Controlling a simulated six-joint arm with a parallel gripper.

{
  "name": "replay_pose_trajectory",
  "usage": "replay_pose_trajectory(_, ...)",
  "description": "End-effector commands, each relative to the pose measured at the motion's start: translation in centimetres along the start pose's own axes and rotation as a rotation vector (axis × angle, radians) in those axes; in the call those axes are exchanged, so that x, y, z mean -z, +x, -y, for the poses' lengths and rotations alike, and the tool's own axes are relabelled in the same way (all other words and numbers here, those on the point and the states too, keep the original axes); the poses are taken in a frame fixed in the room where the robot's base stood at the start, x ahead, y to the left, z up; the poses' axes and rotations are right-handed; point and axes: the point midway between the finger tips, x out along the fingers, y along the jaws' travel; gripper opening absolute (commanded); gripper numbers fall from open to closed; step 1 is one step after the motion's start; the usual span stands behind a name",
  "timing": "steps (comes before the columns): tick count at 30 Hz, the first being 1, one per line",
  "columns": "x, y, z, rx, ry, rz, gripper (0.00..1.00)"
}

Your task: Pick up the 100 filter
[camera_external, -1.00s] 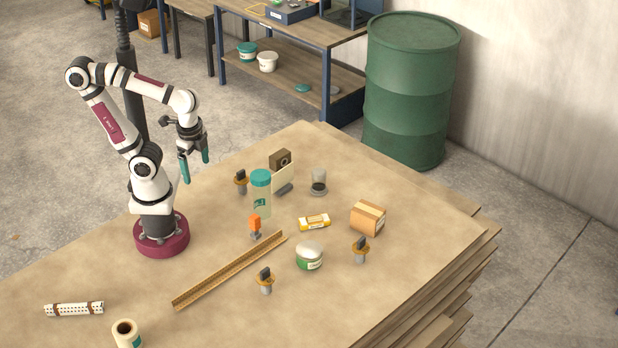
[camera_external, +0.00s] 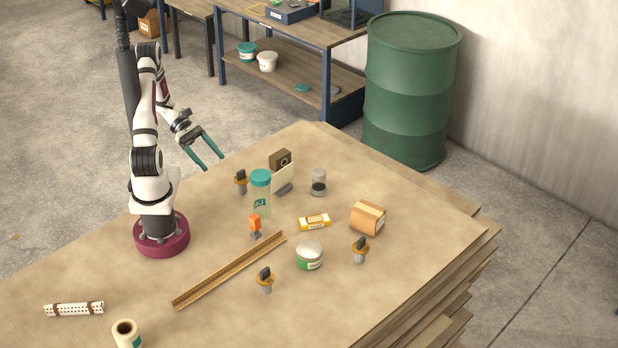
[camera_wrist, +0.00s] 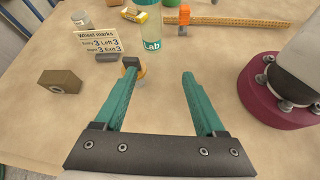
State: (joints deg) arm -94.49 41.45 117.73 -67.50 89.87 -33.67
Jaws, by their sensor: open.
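No thing in view carries a readable "100", so I cannot tell which one is the 100 filter. A small clear jar with dark contents (camera_external: 318,187) stands on the table, and a low green-and-white tub (camera_external: 309,257) with a pale lid stands nearer the front. A white dotted roll (camera_external: 74,309) lies at the front left. My gripper (camera_external: 212,162) is open and empty above the table's back left edge, apart from all of these. In the wrist view its teal fingers (camera_wrist: 159,72) are spread, with a black-topped knob (camera_wrist: 131,66) beyond the left fingertip.
A tall teal-lidded "Lab" jar (camera_external: 261,199), a sign (camera_wrist: 95,43) headed "Wheel marks", a brown block (camera_wrist: 60,80), an orange clip (camera_external: 255,225), a yellow packet (camera_external: 314,222), a carton (camera_external: 368,218) and a long rail (camera_external: 230,270) stand or lie around.

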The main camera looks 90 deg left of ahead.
Motion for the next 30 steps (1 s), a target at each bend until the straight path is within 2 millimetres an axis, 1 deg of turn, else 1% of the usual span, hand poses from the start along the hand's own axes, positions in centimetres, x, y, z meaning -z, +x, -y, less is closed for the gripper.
replay_pose_trajectory(1,2.2,-1.3,0.1,-0.116,-0.115,0.038,0.72)
replay_pose_trajectory(3,4.3,-2.5,0.2,-0.232,-0.225,0.077,0.72)
replay_pose_trajectory(5,5.3,-3.1,0.3,-0.288,-0.275,0.096,0.72)
replay_pose_trajectory(7,5.7,-2.6,0.1,-0.310,-0.297,0.107,0.72)
replay_pose_trajectory(8,5.7,-2.1,-0.1,-0.311,-0.299,0.108,0.72)
replay_pose_trajectory(12,5.3,1.9,-1.3,-0.303,-0.298,0.107,0.72)
replay_pose_trajectory(15,5.2,4.4,-2.1,-0.304,-0.297,0.105,0.72)
replay_pose_trajectory(18,5.1,6.0,-2.7,-0.305,-0.294,0.104,0.72)
replay_pose_trajectory(20,5.1,6.6,-2.9,-0.306,-0.295,0.104,0.72)
replay_pose_trajectory(27,4.8,10.8,-4.3,-0.304,-0.293,0.103,0.72)
replay_pose_trajectory(30,4.8,11.6,-4.5,-0.306,-0.293,0.102,0.72)
